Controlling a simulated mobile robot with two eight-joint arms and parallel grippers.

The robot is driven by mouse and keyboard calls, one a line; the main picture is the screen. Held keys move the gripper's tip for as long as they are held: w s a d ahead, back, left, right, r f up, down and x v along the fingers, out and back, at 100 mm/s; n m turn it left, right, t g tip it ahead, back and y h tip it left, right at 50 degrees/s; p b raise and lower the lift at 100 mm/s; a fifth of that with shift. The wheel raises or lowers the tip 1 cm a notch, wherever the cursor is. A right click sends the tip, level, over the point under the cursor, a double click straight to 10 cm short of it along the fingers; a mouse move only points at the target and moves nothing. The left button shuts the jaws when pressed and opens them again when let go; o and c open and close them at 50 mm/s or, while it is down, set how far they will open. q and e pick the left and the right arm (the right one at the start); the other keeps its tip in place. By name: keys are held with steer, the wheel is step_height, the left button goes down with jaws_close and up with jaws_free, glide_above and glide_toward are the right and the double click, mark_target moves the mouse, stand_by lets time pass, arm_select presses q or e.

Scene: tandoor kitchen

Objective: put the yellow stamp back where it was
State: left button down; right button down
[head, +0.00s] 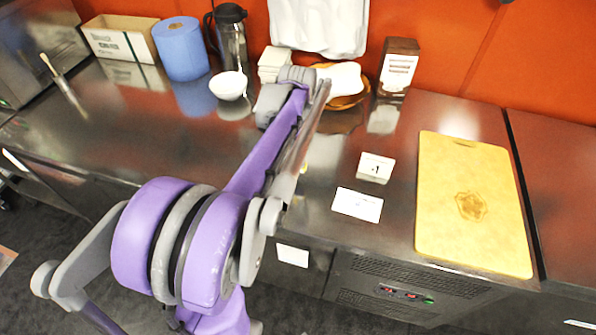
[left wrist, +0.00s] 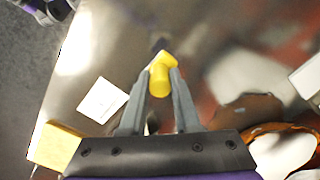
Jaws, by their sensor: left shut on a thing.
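The yellow stamp (left wrist: 159,82) is between the fingertips of my left gripper (left wrist: 162,74) in the left wrist view. The gripper is shut on it, above the steel counter (left wrist: 115,50). A dark patch shows just past the stamp; I cannot tell whether it is part of the stamp or a reflection. In the head view my left arm hides the gripper and most or all of the stamp. A flat white card (head: 357,204) lies on the counter right of the arm, with a small standing card (head: 375,168) marked 1 behind it. My right gripper is not in view.
A yellow cutting board (head: 470,205) lies on the right. At the back stand a brown box (head: 398,66), a wooden plate (head: 349,101) with a white item, a white bowl (head: 229,86), a dark jug (head: 232,38) and a blue roll (head: 181,49). The left counter is largely clear.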

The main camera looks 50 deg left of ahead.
mark_target(298, 169)
arm_select(q)
steer(key=shift+f, duration=2.7)
steer(key=shift+f+b, duration=0.2)
steer(key=shift+b, duration=0.1)
steer(key=c, duration=0.6)
jaws_free()
steer(key=shift+c, duration=0.2)
steer(key=shift+r, duration=0.2)
